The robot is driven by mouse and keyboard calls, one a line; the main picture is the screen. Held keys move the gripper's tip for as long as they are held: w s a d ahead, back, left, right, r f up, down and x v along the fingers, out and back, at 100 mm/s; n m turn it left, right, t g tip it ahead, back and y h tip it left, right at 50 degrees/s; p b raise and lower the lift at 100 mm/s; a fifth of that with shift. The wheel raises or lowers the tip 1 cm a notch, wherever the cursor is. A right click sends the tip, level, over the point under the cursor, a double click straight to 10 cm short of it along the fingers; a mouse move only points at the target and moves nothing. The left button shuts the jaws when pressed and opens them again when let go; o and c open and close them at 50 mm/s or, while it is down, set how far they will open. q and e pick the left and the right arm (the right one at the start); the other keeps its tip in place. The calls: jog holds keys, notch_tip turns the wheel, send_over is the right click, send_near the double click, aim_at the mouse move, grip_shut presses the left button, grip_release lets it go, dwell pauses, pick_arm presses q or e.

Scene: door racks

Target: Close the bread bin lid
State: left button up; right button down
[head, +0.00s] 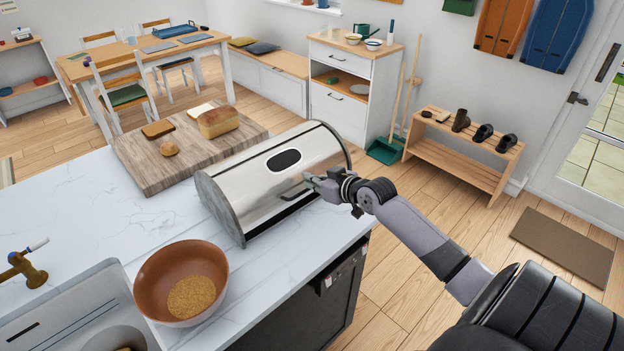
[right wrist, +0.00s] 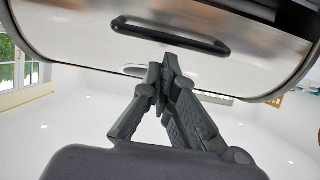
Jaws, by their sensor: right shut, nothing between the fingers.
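The bread bin (head: 235,185) is a steel, half-round box on the white counter, with grey end panels and a dark oval on its curved front. Its curved lid (head: 315,147) covers most of the front in the head view; I cannot tell whether its lower edge is fully down. The dark bar handle (right wrist: 170,36) runs across the steel in the right wrist view. My right gripper (head: 310,181) is at the bin's front by the handle, fingers shut and empty. Its fingertips (right wrist: 168,68) show just below the handle; contact is unclear. My left gripper is out of view.
A wooden board (head: 165,182) with bread (head: 218,122) lies behind the bin. A brown bowl (head: 160,265) stands on the counter at the front, near the sink (head: 75,315). The counter edge runs close to the bin's right side.

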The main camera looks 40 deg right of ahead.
jog(key=f+t+b, duration=0.1)
jog(key=f+b, duration=0.1)
jog(key=b, duration=0.1)
jog(key=s+f+t+b, duration=0.1)
jog(key=b, duration=0.2)
jog(key=s+f+b, duration=0.1)
jog(key=f+b, duration=0.1)
jog(key=b, duration=0.2)
jog(key=shift+s+f+t, duration=0.15)
jog(key=shift+f+t, duration=0.15)
jog(key=shift+t, duration=0.1)
jog(key=shift+s+f, duration=0.2)
jog(key=shift+f, duration=0.35)
jog(key=shift+d, duration=0.1)
jog(key=shift+r, duration=0.15)
